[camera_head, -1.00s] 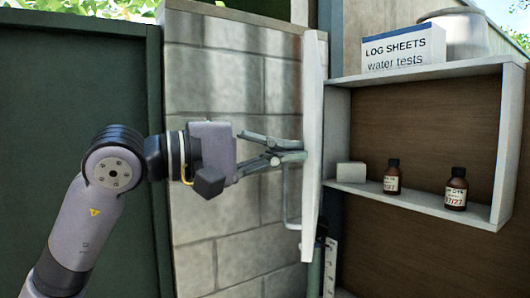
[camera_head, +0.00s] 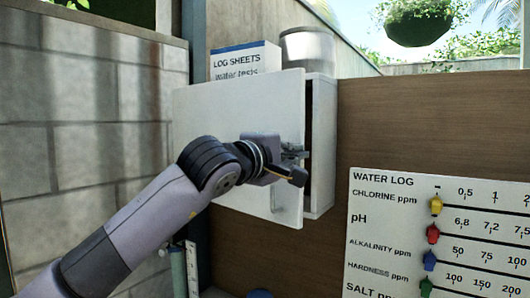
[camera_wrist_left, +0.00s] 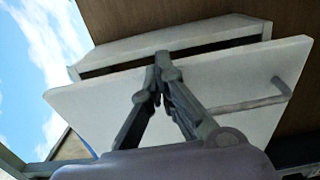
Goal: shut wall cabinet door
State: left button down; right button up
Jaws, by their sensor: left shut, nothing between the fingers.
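The white wall cabinet door (camera_head: 240,120) hangs nearly shut in front of the cabinet (camera_head: 321,140). A dark gap shows between the door's free edge and the cabinet's side wall, and also in the left wrist view (camera_wrist_left: 200,52). My left gripper (camera_head: 300,155) is at the door's outer face near its free edge, close to the handle. In the wrist view its fingertips (camera_wrist_left: 163,60) are together at the door's edge with nothing between them. The bar handle (camera_wrist_left: 255,103) is beside the fingers, not held. The cabinet's contents are hidden. My right gripper is not in view.
A box of log sheets (camera_head: 245,60) and a pale round container (camera_head: 308,52) stand on the cabinet. A water log board (camera_head: 440,235) is mounted on the brown wall to the right. A block wall (camera_head: 85,130) is on the left.

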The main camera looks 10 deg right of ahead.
pick_arm(q)
jog(key=shift+n+t+y, duration=0.7)
jog(key=shift+y, duration=0.2)
jog(key=x, duration=0.2)
jog(key=d+x, duration=0.1)
jog(key=x, duration=0.1)
jog(key=s+x, duration=0.1)
jog(key=x, duration=0.2)
jog(key=shift+d+p, duration=0.25)
jog(key=shift+p, duration=0.1)
jog(key=shift+w+r, duration=0.1)
jog(key=shift+r, duration=0.05)
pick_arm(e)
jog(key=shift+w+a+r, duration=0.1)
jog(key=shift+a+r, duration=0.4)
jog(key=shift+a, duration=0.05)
pick_arm(q)
jog(key=shift+a, duration=0.1)
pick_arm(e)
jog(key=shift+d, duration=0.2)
